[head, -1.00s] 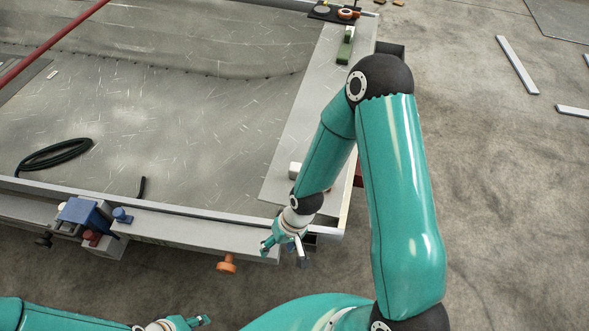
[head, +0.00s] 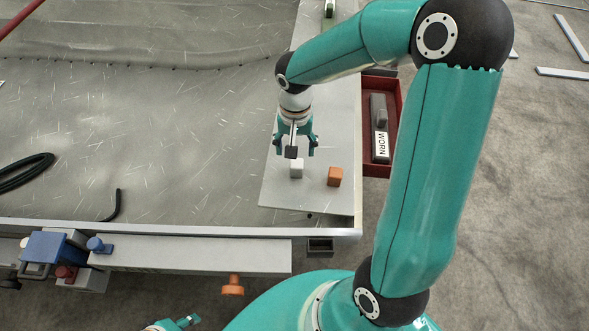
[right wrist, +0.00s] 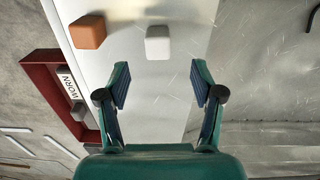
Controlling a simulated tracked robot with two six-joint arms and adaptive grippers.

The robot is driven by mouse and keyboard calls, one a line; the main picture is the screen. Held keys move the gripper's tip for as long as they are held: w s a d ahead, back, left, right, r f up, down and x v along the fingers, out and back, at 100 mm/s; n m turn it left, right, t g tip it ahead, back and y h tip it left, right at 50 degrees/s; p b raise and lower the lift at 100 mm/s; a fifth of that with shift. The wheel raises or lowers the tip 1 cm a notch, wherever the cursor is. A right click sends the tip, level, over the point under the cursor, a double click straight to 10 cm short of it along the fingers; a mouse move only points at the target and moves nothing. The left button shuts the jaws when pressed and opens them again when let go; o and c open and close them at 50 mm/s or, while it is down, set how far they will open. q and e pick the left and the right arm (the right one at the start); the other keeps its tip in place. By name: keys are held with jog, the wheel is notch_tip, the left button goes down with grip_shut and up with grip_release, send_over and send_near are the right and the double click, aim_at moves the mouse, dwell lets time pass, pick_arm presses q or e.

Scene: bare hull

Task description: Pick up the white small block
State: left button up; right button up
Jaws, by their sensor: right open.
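The small white block (head: 296,169) sits on a light grey plate near the hull's front right corner. It also shows in the right wrist view (right wrist: 158,42), ahead of the fingers and a little left of the middle between them. My right gripper (head: 295,153) is open and empty, pointing down just behind and above the white block. Its two fingers (right wrist: 161,90) are spread apart in the right wrist view and do not touch the block. My left gripper (head: 190,321) is at the bottom edge of the head view, partly cut off; its jaw state is unclear.
An orange block (head: 335,177) sits on the plate (head: 285,193), right of the white one. A red tray (head: 368,168) labelled WORN, with grey items, is beyond the plate's right edge. A black cable (head: 27,171) lies left.

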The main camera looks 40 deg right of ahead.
aim_at(297, 163)
jog(key=f, duration=1)
jog(key=shift+d+b, duration=0.3)
jog(key=shift+b, duration=0.1)
jog(key=c, duration=1.2)
jog(key=shift+c, duration=0.2)
